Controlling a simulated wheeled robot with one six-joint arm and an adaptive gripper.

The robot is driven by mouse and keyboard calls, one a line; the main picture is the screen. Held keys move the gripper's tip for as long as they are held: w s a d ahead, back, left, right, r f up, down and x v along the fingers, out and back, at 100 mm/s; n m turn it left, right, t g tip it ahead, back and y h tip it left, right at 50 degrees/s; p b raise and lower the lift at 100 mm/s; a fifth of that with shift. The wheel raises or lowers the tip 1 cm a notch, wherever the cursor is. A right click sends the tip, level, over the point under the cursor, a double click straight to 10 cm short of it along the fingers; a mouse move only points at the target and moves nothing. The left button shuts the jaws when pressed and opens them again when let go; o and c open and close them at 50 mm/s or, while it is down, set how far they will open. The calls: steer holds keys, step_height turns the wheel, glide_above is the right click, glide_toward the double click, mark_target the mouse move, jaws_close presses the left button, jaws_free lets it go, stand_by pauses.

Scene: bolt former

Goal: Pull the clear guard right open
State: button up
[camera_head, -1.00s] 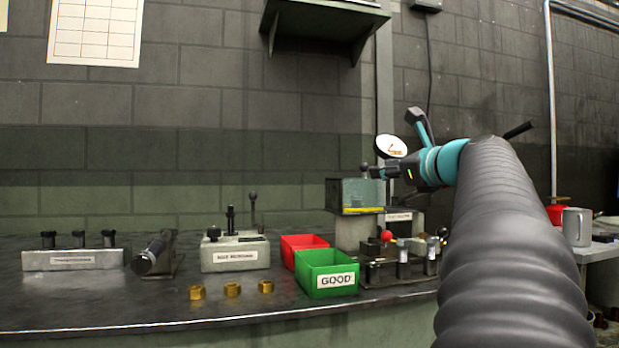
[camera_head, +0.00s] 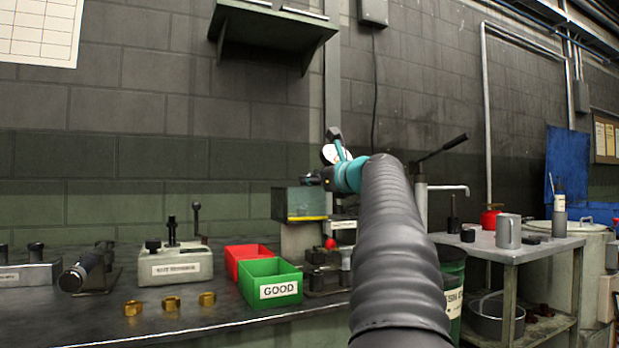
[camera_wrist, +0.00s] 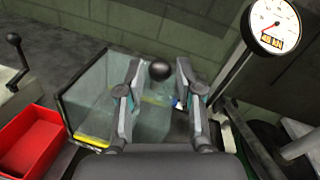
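The clear guard (camera_head: 297,204) is a see-through box with a yellow lower edge, on the machine at the back of the bench. In the wrist view the guard (camera_wrist: 92,100) fills the left middle, with a yellow strip at its lower left. A dark round knob (camera_wrist: 160,70) shows between my fingertips, with a gap on each side. My gripper (camera_wrist: 159,66) is open around or just short of this knob; the depth is hard to tell. In the head view my gripper (camera_head: 318,178) is small, at the guard's upper right.
A red bin (camera_head: 245,252) and a green GOOD bin (camera_head: 272,284) stand in front of the machine, with brass nuts (camera_head: 171,303) to their left. A round dial gauge (camera_wrist: 271,25) stands close to the right of my gripper. A side table (camera_head: 508,251) is on the right.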

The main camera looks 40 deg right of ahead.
steer(key=shift+w, duration=0.9)
jaws_close()
